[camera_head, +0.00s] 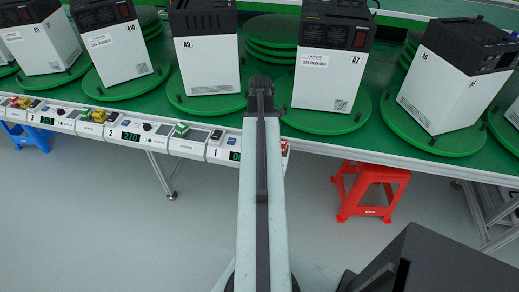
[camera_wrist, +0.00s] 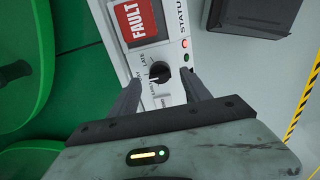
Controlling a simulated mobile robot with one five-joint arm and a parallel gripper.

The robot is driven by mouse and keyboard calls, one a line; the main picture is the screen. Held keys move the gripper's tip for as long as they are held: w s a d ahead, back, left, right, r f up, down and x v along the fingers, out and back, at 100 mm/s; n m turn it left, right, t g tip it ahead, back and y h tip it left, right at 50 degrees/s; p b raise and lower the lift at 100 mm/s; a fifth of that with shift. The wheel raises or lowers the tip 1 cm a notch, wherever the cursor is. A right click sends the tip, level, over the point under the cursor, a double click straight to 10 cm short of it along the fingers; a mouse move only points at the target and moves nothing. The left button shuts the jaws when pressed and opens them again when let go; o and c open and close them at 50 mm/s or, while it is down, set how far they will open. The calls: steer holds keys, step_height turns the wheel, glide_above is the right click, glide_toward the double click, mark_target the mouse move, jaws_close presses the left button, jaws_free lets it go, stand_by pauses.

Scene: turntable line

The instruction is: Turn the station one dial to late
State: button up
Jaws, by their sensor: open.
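The black round dial (camera_wrist: 160,72) sits on a white panel (camera_wrist: 112,40) in the wrist view. The word LATE is printed to the dial's upper left, with more small print below that is hard to read. A small pale mark shows at the dial's left edge; I cannot tell its exact setting. My gripper (camera_wrist: 163,78) is open, with one finger on each side of the dial's lower part; contact is not clear. In the head view the station one panel (camera_head: 215,153) is partly hidden behind my arm, and I cannot make out the dial or my gripper there.
A red FAULT sign (camera_wrist: 134,20) and a small red light (camera_wrist: 185,43) are on the panel near the dial. A dark box (camera_wrist: 255,15) is at the upper right. Green turntables (camera_head: 325,120) carry white-and-black machines behind the panels. A red stool (camera_head: 368,188) stands below.

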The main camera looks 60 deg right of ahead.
step_height(320, 180, down, 3)
steer(key=shift+f+b, duration=0.1)
steer(key=shift+b, duration=0.7)
steer(key=shift+r, duration=0.2)
jaws_close()
